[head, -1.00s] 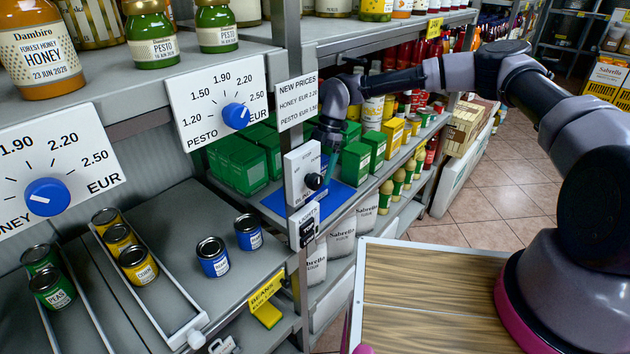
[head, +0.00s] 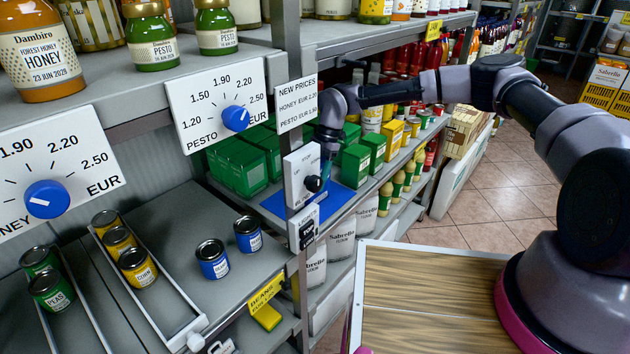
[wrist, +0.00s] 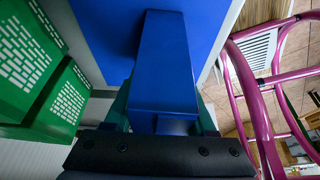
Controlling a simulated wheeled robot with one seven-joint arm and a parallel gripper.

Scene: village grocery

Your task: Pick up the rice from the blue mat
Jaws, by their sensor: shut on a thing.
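A blue box, the rice (wrist: 165,65), stands between the teal fingers of my gripper (wrist: 163,110) in the wrist view. The fingers are shut on its two sides. The far end of the box is close to the blue mat (wrist: 100,30); I cannot tell whether it touches. In the head view my gripper (head: 327,165) points down over the blue mat (head: 347,198) on the middle shelf. The white switch box and post in front hide most of the rice there.
Green boxes (head: 240,165) stand left of the mat, and more green boxes (head: 355,165) stand to its right. The white switch box (head: 302,175) is on the post in front. A shelf board runs above. Magenta tubing (wrist: 245,100) shows at right in the wrist view.

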